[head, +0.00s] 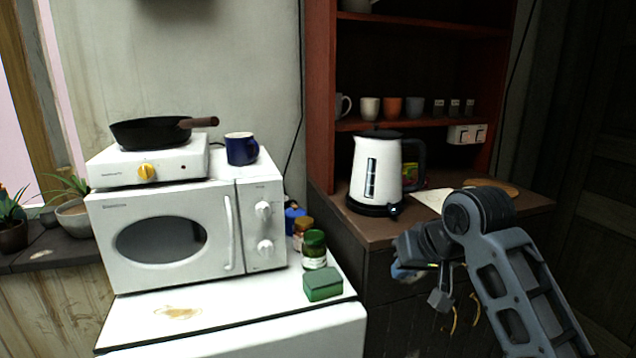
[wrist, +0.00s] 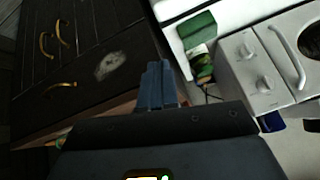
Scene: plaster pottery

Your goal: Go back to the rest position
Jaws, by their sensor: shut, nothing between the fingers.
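My gripper (head: 402,270) is at the right in the head view, in front of the dark cabinet and right of the green box. Its arm comes up from the lower right. In the wrist view the two fingers (wrist: 160,82) lie together, shut, with nothing between them. The gripper touches nothing that I can see.
A white microwave (head: 262,190) carries a hot plate with a black pan (head: 150,132) and a blue mug (head: 241,149). A green box (head: 322,284) and jars (head: 314,250) stand beside it. A white kettle (head: 376,172) stands on the brown counter behind my gripper.

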